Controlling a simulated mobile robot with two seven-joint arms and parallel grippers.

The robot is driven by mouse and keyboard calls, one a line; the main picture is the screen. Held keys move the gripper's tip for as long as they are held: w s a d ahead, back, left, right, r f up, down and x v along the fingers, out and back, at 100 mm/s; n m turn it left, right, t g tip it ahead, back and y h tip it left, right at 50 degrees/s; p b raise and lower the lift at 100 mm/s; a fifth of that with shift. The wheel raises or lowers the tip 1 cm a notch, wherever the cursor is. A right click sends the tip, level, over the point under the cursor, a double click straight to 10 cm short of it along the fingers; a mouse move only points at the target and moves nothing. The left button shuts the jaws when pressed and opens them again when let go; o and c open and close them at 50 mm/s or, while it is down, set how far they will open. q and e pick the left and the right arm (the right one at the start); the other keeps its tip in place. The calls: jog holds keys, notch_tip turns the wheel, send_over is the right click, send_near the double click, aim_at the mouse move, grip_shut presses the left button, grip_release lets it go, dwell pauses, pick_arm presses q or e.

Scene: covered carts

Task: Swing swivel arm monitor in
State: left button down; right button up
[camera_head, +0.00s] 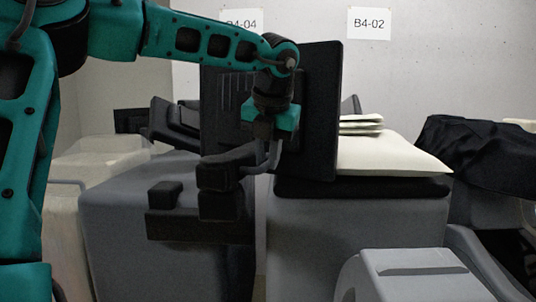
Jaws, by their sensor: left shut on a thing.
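The swivel arm monitor shows as a large dark upright panel (320,100) in the middle of the head view. Its black jointed arm (226,172) sits low beside it, above a dark bracket on a grey cart. My left arm reaches in from the upper left, and its gripper (268,152) points down in front of the panel. The gripper is shut on part of the monitor assembly near the end of the black arm. The exact contact is hard to see, as dark parts overlap there. My right gripper is not in view.
A grey cart (355,232) bears a cream pillow (390,155) and folded cloths (360,124) right of the monitor. A black cloth (480,150) covers things at far right. A rounded grey object (415,280) stands in front. The wall behind carries signs B4-04 and B4-02.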

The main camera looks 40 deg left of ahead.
pick_arm(q)
jog(key=a+n, duration=0.2)
jog(key=a+n+g+p, duration=0.1)
jog(key=shift+w+y, duration=0.25)
jog(key=shift+y, duration=0.15)
jog(key=c, duration=1.5)
grip_release()
jog(key=shift+d, duration=0.1)
jog(key=o, duration=0.3)
jog(key=shift+d, duration=0.25)
jog(key=shift+o, duration=0.5)
jog(key=shift+a, duration=0.1)
jog(key=shift+r, duration=0.1)
jog(key=v, duration=1.2)
jog(key=shift+r+p, duration=0.35)
jog(key=shift+p, duration=0.1)
jog(key=shift+c, duration=0.2)
